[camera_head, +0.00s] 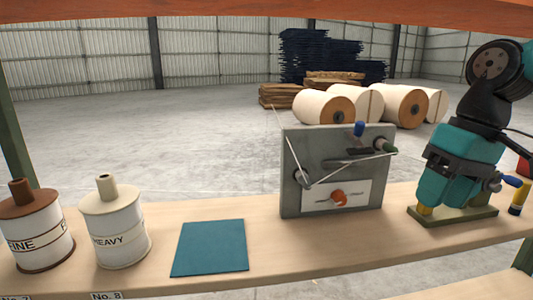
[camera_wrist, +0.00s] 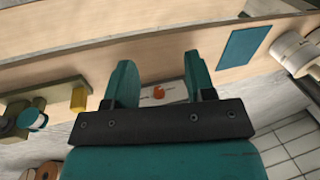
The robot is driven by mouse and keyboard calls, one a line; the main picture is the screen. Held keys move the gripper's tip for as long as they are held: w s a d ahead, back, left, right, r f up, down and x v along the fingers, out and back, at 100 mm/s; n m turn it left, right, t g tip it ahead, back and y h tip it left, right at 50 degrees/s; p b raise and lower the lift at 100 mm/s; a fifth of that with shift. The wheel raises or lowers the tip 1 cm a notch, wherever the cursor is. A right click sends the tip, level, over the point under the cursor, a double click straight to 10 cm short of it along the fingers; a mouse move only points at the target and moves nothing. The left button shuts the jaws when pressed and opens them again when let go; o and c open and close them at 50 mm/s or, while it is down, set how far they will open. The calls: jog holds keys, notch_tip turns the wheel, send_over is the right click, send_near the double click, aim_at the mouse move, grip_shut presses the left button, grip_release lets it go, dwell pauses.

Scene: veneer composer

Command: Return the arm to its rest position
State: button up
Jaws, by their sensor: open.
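My gripper (camera_head: 447,195) hangs from my arm at the right of the head view, with teal fingers pointing down in front of a green base plate (camera_head: 480,216). In the wrist view my gripper (camera_wrist: 158,62) has its two teal fingers spread apart with nothing held between them. A grey upright panel (camera_head: 290,165) stands left of it on the wooden shelf (camera_head: 300,255). The panel carries an orange knob (camera_head: 338,197), a blue handle (camera_head: 359,128) and a green handle (camera_head: 386,146). The orange knob also shows between the fingers in the wrist view (camera_wrist: 158,92).
A teal mat (camera_head: 210,248) lies on the shelf. A HEAVY canister (camera_head: 117,225) and a brown-topped canister (camera_head: 37,230) stand at left. A yellow block (camera_wrist: 78,98) stands on the base plate, partly behind my gripper. An orange beam (camera_head: 250,12) crosses above. Large rolls (camera_head: 325,107) lie on the floor beyond.

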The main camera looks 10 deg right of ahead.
jog(key=s+a+n+p, duration=0.2)
jog(key=s+a+p, duration=0.1)
jog(key=s+a, duration=0.2)
jog(key=s+a+r+n+y+p, duration=0.1)
jog(key=s+a+n+p, duration=0.2)
jog(key=s+a, duration=0.3)
jog(key=a+p, duration=0.1)
jog(key=a, duration=0.3)
jog(key=shift+a+p, duration=0.2)
jog(key=shift+p, duration=0.1)
